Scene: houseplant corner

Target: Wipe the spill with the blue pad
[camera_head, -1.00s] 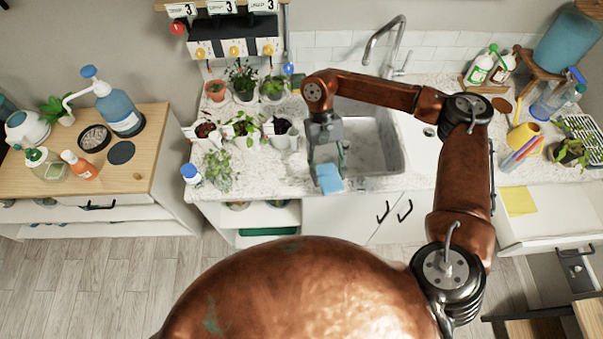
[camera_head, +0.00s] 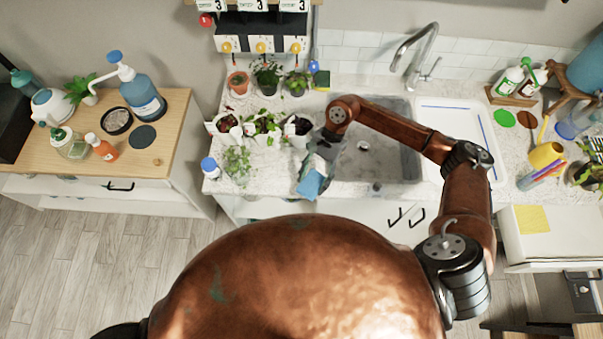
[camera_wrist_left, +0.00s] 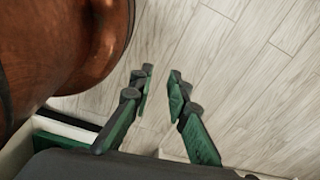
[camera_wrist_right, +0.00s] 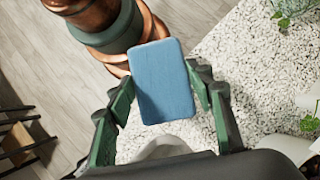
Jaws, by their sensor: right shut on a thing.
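The blue pad (camera_head: 311,184) is in my right gripper (camera_head: 318,165), near the front edge of the counter, left of the sink. In the right wrist view the pad (camera_wrist_right: 162,82) sits between the two green fingers, which are shut on it; speckled counter shows beyond. I cannot tell whether the pad touches the counter. I cannot make out the spill in any view; the pad or arm may hide it. My left gripper (camera_wrist_left: 160,88) is open and empty, with wooden floor beyond it in the left wrist view.
The sink (camera_head: 384,160) lies right of the pad, under my right arm. A wooden side cabinet (camera_head: 172,130) holds bottles at the left.

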